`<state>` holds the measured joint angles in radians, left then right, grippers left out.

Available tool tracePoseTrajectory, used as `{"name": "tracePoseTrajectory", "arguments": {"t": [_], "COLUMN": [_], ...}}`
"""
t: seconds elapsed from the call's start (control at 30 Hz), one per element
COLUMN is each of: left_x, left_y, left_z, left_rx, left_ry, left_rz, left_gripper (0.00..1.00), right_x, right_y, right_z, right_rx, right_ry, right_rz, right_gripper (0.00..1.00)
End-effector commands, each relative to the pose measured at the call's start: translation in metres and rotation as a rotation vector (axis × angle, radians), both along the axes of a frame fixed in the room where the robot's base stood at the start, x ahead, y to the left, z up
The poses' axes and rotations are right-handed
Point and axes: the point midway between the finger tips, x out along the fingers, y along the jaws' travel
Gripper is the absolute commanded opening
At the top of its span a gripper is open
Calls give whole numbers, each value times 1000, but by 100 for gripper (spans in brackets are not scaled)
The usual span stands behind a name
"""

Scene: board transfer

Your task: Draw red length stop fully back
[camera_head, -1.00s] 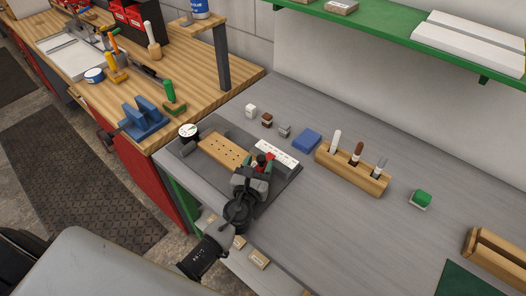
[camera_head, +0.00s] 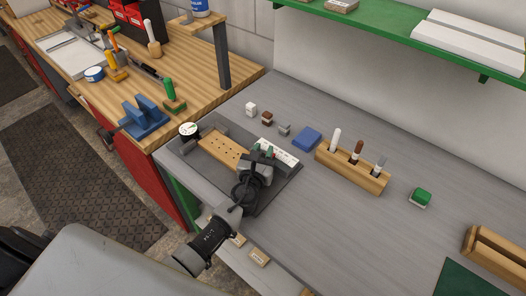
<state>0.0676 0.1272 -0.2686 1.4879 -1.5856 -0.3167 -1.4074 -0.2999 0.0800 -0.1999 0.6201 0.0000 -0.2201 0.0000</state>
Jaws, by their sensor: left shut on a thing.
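A dark grey fixture (camera_head: 277,193) lies on the grey bench and holds a light wooden board with holes (camera_head: 219,146). My left gripper (camera_head: 262,161) is over the fixture's right part, beside the right end of the board. It is shut on a small part there, apparently the red length stop. The gripper covers nearly all of the stop, so its exact position cannot be told. Small green pieces (camera_head: 256,147) show just beyond the fingers. A white marked plate (camera_head: 282,153) lies behind the gripper. My right gripper is not in view.
A blue block (camera_head: 307,139) and a wooden holder with upright tools (camera_head: 345,174) stand to the right. Small blocks (camera_head: 267,117) lie behind. The bench right of the fixture is largely clear.

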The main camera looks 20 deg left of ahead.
Motion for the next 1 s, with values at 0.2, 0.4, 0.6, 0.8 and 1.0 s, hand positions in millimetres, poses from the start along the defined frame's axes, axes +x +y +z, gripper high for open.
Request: {"name": "tracePoseTrajectory", "arguments": {"t": [0.2, 0.4, 0.6, 0.8, 1.0], "left_x": [-2, -15, -20, -20, -20], "left_y": [-6, -43, -57, -56, -56], "left_z": [0, -1, 0, 0, 0], "left_rx": [-1, -3, 0, 1, 1], "left_ry": [1, 2, 1, 0, 0], "left_rz": [-2, -5, -1, 0, 0], "left_gripper": [0, 0, 0, 0, 53], "right_x": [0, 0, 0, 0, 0], "right_y": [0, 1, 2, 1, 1], "right_z": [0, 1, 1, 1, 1], "right_rx": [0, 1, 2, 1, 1], "right_ry": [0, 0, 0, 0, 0], "right_rz": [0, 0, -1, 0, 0], "right_gripper": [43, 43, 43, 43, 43]}}
